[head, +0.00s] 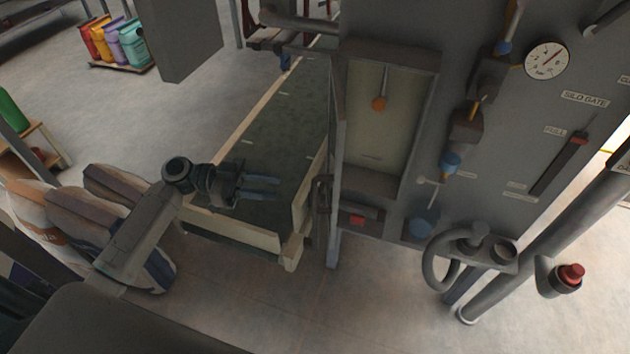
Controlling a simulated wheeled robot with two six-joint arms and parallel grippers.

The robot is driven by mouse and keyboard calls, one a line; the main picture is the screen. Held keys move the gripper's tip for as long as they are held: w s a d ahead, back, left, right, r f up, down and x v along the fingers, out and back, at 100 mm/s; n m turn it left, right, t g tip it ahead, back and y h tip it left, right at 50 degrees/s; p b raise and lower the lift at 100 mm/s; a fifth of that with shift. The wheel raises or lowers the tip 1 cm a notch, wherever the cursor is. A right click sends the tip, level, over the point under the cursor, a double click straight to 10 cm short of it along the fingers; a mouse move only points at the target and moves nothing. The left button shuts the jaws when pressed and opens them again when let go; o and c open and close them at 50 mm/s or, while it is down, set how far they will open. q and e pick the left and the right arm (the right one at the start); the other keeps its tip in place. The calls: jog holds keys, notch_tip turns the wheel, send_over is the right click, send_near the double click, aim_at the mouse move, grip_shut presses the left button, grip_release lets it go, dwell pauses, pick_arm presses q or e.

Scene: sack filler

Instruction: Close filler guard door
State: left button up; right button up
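The grey filler cabinet (470,190) stands at the right with a recessed window-like bay (385,125) in its front. A narrow grey panel seen nearly edge-on (338,135) runs along the bay's left side; it looks like the guard door, standing open. A dark loop handle (321,195) shows at its lower left. My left gripper (277,188) is left of the handle, above the conveyor's near end, apart from both. Its two blue-tipped fingers are parted with nothing between them. My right gripper is out of view.
A green conveyor belt (275,125) with pale side rails runs behind my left gripper. Filled sacks (75,220) lie at the left below my arm. A red button (571,273) and a slanted pipe (540,235) stand at the right. Floor in front is clear.

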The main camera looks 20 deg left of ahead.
pick_arm(q)
notch_tip(320, 180, up, 2)
jog(key=m, duration=0.1)
jog(key=p, duration=0.6)
send_over(315, 207)
jog(key=shift+w+a+r+g+h, duration=0.1)
jog(key=shift+w+g+h, duration=0.2)
jog(key=shift+w+g, duration=0.1)
grip_shut()
